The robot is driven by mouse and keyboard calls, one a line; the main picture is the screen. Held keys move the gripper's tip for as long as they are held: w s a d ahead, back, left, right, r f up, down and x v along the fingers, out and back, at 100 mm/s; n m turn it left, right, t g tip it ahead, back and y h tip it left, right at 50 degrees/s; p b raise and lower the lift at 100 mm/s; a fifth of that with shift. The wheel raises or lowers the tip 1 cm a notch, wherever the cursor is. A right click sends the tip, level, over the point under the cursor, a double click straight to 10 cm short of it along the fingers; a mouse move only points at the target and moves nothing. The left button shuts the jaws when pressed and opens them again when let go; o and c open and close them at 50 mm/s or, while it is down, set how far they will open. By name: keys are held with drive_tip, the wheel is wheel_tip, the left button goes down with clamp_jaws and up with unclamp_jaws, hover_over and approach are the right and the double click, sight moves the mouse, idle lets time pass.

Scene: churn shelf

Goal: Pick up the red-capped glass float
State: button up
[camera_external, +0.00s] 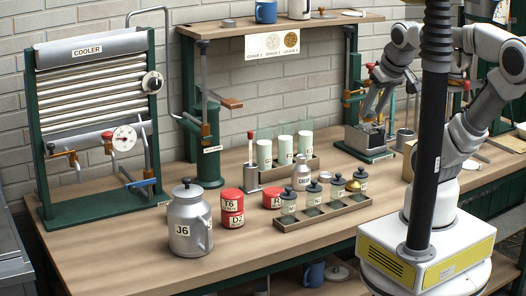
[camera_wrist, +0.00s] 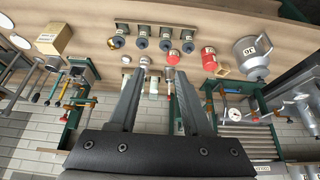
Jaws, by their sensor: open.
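The red-capped glass float (camera_external: 251,137) stands upright in a grey metal cylinder (camera_external: 251,178) near the middle of the bench, left of the pale green-white tubes. Only its red top and a short stem show. My gripper (camera_external: 374,112) is open and empty, raised at the right over the small green-based device, well to the right of the float. Its two fingers also show in the wrist view (camera_wrist: 158,72), spread apart.
A rack of pale tubes (camera_external: 284,150) and a grey can stand right of the float. In front are red canisters (camera_external: 232,200), a tray of dark-lidded jars (camera_external: 322,212) and a metal jug (camera_external: 189,228). A green post (camera_external: 208,150) and raised shelf (camera_external: 225,28) stand behind.

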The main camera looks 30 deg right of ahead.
drive_tip(key=t+y+b, duration=0.1)
drive_tip(key=t+b, duration=0.8)
drive_tip(key=b, duration=0.3)
approach(250, 144)
drive_tip(key=w+a+r+v, duration=0.1)
drive_tip(key=r+v, duration=0.1)
drive_tip(key=v, duration=0.7)
drive_tip(key=w+f+t+h+b, duration=0.1)
drive_tip(key=w+f+t+b, duration=0.25)
drive_tip(key=f, duration=0.35)
drive_tip(key=w, duration=1.1)
drive_tip(key=shift+w+d+f, duration=0.2)
drive_tip(key=shift+w, duration=0.1)
drive_tip(key=shift+w+a, duration=0.2)
drive_tip(key=shift+w, duration=2.4)
clamp_jaws()
